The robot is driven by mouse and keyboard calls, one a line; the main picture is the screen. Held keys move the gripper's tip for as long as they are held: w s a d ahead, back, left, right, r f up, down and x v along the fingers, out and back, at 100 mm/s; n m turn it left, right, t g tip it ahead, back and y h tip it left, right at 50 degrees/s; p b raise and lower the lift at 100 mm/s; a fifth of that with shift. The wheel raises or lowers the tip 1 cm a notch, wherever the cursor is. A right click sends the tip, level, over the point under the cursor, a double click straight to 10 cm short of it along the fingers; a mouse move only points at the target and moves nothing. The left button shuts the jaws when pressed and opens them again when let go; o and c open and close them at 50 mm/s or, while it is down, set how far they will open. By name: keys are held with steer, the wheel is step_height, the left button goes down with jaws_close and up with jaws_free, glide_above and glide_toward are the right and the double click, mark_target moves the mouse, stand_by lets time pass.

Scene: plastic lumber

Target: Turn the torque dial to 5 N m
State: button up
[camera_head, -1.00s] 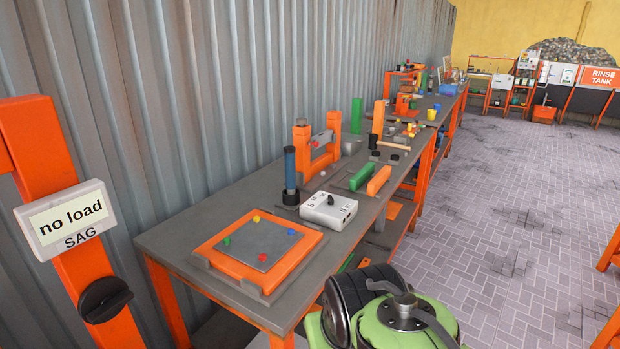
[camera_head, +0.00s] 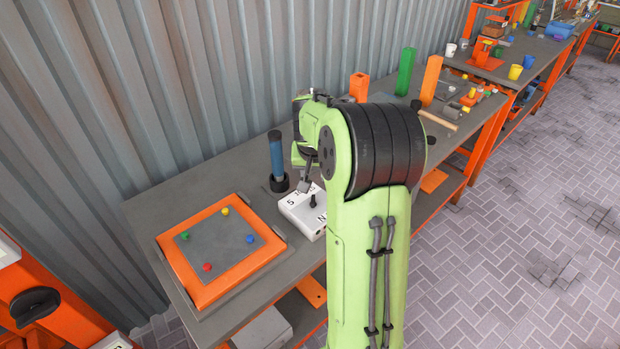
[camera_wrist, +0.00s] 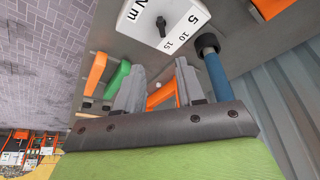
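The torque dial is a small black knob (camera_head: 313,201) on a white box (camera_head: 296,214) on the bench, partly hidden by my arm in the head view. The wrist view shows the knob (camera_wrist: 161,23) on the white box (camera_wrist: 134,20), with printed marks 5, 10, 15 and "N m" around it. Which mark the knob points at I cannot tell. My gripper (camera_wrist: 160,68) is open, with a gap between its fingers and nothing held. In the head view my gripper (camera_head: 305,186) is just above and behind the box, apart from the knob.
A blue-handled upright tool (camera_head: 277,158) in a black base stands close left of my gripper. An orange-framed plate (camera_head: 216,245) with coloured pegs lies at the front left. Green (camera_head: 405,70) and orange (camera_head: 431,80) posts stand farther back. The corrugated wall rises behind the bench.

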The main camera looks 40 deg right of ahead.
mark_target(313, 199)
steer(key=x, duration=0.5)
steer(key=b+x, duration=0.1)
steer(key=x, duration=0.9)
steer(key=shift+w+a+f, duration=0.1)
steer(key=shift+a+f, duration=0.15)
steer(key=shift+f, duration=0.05)
steer(key=shift+r, duration=0.1)
jaws_close()
